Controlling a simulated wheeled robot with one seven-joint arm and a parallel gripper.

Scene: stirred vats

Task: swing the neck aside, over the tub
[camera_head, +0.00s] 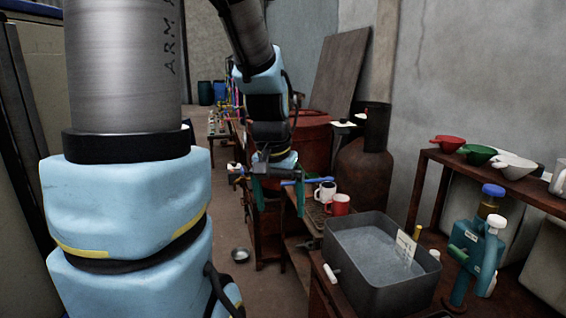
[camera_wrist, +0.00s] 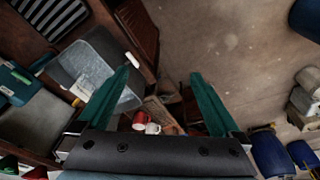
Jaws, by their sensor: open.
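The grey rectangular tub (camera_head: 398,298) stands at the lower right of the head view with pale liquid in it; it also shows in the wrist view (camera_wrist: 70,62), left of the fingers. A white tag (camera_head: 405,246) stands at its right side. I cannot make out for certain which part is the neck; a white stub (camera_head: 331,273) sticks out at the tub's left side. My gripper (camera_head: 278,200) hangs left of the tub with its green fingers pointing down. In the wrist view my gripper (camera_wrist: 161,70) is open, with nothing between its fingers.
A white mug (camera_head: 325,191) and a red mug (camera_head: 340,205) stand behind the tub, near my gripper. A brown vessel (camera_head: 362,172) stands behind them. A metal bowl (camera_head: 240,255) lies on the floor.

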